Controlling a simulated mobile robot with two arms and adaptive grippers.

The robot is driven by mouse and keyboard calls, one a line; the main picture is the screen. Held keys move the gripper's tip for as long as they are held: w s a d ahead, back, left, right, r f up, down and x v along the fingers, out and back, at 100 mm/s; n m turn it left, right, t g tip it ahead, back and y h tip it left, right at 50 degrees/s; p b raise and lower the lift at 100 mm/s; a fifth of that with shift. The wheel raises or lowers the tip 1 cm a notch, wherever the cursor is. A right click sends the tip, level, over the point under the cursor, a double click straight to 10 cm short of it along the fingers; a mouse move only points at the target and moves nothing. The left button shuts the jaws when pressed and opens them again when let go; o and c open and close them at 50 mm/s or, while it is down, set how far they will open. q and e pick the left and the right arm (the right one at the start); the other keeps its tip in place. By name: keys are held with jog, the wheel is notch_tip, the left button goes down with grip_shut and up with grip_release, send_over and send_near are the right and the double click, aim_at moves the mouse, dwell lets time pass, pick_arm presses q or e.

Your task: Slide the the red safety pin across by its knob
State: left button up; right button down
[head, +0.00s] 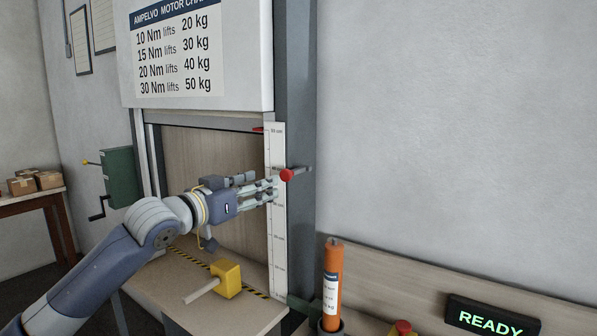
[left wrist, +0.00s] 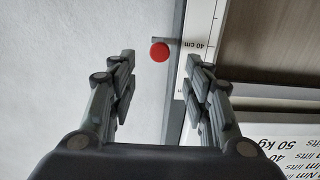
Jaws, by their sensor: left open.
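The red safety pin's round knob (head: 286,175) sits at the end of a short grey pin (head: 301,170) on the dark grey upright post (head: 297,90). In the left wrist view the red knob (left wrist: 160,53) shows face-on, ahead of the fingers and between their lines. My left gripper (head: 268,190) is open and empty, just left of the knob and slightly below it in the head view. Its fingers (left wrist: 158,75) are apart and do not touch the knob. My right gripper does not show.
A white centimetre scale (head: 279,245) runs down beside the post. A yellow block with a handle (head: 227,278) lies on the ledge below my arm. An orange cylinder (head: 332,280) stands at lower right, near a READY display (head: 491,318). A green crank box (head: 120,175) is at left.

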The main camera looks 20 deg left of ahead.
aim_at(284, 175)
pick_arm(q)
jog(key=p+x, duration=0.1)
jog(key=x, duration=0.1)
jog(key=p+x, duration=0.1)
jog(key=x, duration=0.3)
jog(key=shift+w+d+r+p, duration=0.1)
jog(key=shift+w+r+p, duration=0.1)
jog(key=shift+r+p, duration=0.2)
jog(key=shift+f+p+x, duration=0.25)
jog(key=shift+p+x, duration=0.1)
jog(key=shift+x, duration=0.85)
jog(key=shift+w+d, duration=0.2)
jog(key=shift+w, duration=0.4)
jog(key=shift+w+f, duration=0.1)
jog(key=shift+c, duration=1.1)
grip_shut()
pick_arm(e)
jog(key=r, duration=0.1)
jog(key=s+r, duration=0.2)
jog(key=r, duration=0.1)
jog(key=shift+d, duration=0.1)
